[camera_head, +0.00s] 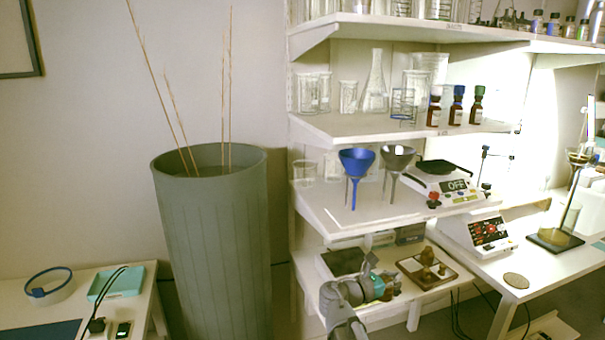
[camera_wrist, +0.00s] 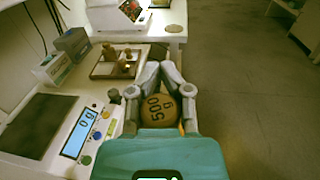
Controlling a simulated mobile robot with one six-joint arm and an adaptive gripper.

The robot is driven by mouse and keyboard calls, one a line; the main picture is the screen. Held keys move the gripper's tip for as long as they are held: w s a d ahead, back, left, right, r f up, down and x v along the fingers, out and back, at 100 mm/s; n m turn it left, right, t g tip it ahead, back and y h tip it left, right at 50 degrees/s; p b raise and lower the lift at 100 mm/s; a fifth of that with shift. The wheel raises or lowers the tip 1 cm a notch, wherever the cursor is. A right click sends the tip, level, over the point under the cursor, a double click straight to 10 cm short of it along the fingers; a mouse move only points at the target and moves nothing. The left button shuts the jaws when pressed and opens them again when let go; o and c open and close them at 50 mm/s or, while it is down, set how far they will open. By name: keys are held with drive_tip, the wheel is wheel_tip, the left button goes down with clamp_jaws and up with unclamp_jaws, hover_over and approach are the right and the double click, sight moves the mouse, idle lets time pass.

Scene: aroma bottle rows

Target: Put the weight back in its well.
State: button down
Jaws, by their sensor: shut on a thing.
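In the wrist view, my gripper (camera_wrist: 159,72) is shut on a round brass weight (camera_wrist: 159,111) marked "500 g". Its fingers close around the weight's far side. The wooden weight tray (camera_wrist: 105,73) lies beyond and to the left of the fingers, with several smaller brass weights standing in it. The tray also shows in the head view (camera_head: 441,276), just right of my gripper (camera_head: 391,285). In the head view the held weight is too small and covered to make out clearly. The tray's empty well cannot be made out in either view.
A balance with a dark pan (camera_wrist: 38,124) and a display (camera_wrist: 80,134) reading 0 g lies left of my gripper. Boxes (camera_wrist: 72,43) stand at the wall side. In the head view, a shelf (camera_head: 385,211) with funnels and a hotplate overhangs the bench. Open floor lies right.

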wheel_tip(320, 180, up, 16)
drive_tip(key=p, duration=1.4)
drive_tip(key=shift+f, duration=0.2)
drive_tip(key=shift+d, duration=0.1)
